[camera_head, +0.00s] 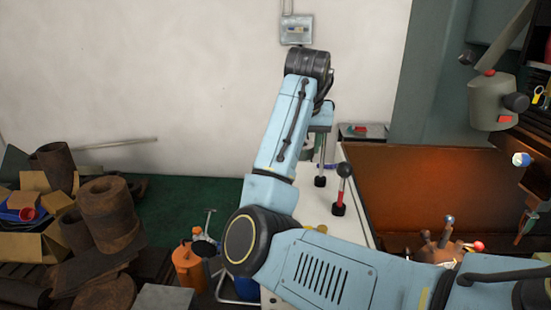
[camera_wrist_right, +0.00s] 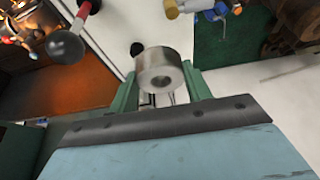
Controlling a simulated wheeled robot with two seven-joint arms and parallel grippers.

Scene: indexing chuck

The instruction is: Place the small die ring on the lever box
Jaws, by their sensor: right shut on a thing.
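The small die ring (camera_wrist_right: 165,70) is a short, grey metal cylinder with a hole in its end. My right gripper (camera_wrist_right: 163,88) is shut on it, with one green finger on each side. In the head view my right forearm and wrist cover most of the gripper, and I cannot make out the ring there. A long white surface with levers, which looks like the lever box (camera_head: 316,207), lies beyond and below my right arm. It also shows behind the ring in the right wrist view (camera_wrist_right: 121,22). The ring appears held above it; the gap is unclear. My left gripper is out of view.
Rusty cylinders (camera_head: 107,205) and cardboard boxes (camera_head: 40,225) crowd the left. A green surface (camera_head: 185,195) has free room.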

